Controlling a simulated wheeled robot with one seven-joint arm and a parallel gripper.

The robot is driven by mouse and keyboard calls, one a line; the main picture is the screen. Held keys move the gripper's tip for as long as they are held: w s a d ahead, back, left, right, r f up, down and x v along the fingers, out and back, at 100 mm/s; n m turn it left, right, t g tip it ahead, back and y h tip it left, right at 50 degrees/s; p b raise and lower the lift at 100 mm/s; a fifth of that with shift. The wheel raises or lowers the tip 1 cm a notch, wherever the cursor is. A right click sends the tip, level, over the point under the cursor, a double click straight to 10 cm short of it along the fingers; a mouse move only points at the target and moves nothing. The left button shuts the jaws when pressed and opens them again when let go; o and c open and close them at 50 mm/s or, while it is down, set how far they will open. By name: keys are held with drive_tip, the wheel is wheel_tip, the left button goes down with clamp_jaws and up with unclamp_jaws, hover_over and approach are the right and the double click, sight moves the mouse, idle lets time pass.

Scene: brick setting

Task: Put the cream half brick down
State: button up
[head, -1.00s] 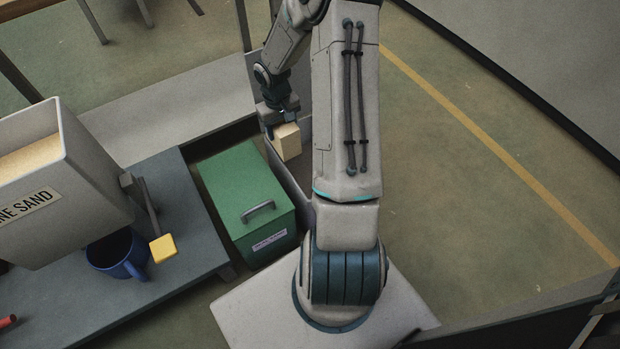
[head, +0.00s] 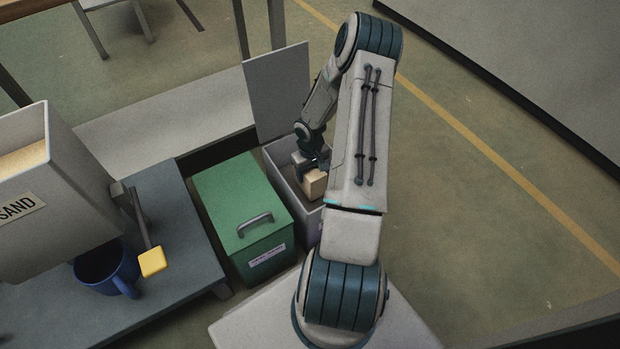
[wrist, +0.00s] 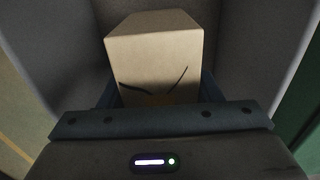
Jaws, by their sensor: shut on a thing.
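The cream half brick (head: 314,184) is in my gripper (head: 312,172), at the mouth of a grey open bin (head: 284,169). In the wrist view the cream half brick (wrist: 155,55) fills the upper middle, with dark curved marks on its face. My gripper (wrist: 158,100) is shut on it, and the fingers show as dark blue edges at its sides. Grey bin walls (wrist: 255,45) stand around the brick in that view. My arm covers part of the bin, and I cannot tell whether the brick touches the bin's floor.
A green lidded box (head: 240,200) with a handle stands just left of the bin. An upright grey panel (head: 277,92) stands behind the bin. A dark bench (head: 175,215) at left holds a blue mug (head: 105,268) and a sand container (head: 50,215). Open floor lies to the right.

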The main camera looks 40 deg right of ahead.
drive_tip(key=shift+f+b, duration=0.35)
drive_tip(key=shift+f, duration=0.85)
drive_tip(key=shift+f, duration=0.15)
drive_tip(key=o, duration=1.4)
drive_tip(key=shift+o, duration=0.2)
